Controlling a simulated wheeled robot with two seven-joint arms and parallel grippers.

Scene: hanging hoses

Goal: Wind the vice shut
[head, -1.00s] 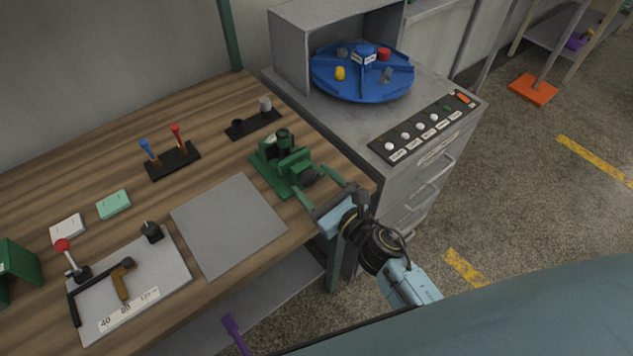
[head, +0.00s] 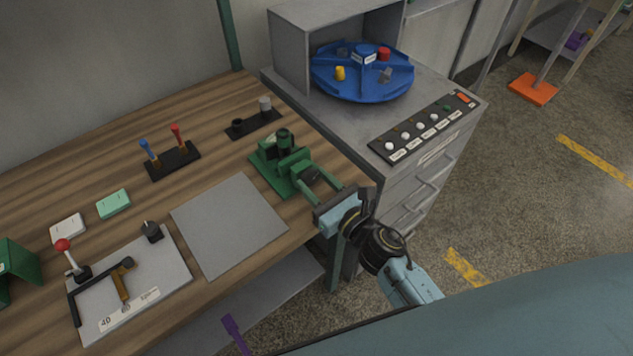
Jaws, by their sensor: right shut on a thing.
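The green vice (head: 285,165) stands on the wooden bench near its right front edge. My right gripper (head: 304,174) reaches it from the front right, with its two green fingers pointing at the vice's near end. The fingers are shut on the vice's handle, which they largely hide. The gap between the vice jaws is too small to judge here. My left gripper is not in view.
A grey mat (head: 230,223) lies left of the vice. A black base with blue and red levers (head: 173,160) stands behind the mat. A grey cabinet with a button panel (head: 423,127) and a blue turntable (head: 362,75) stands right of the bench.

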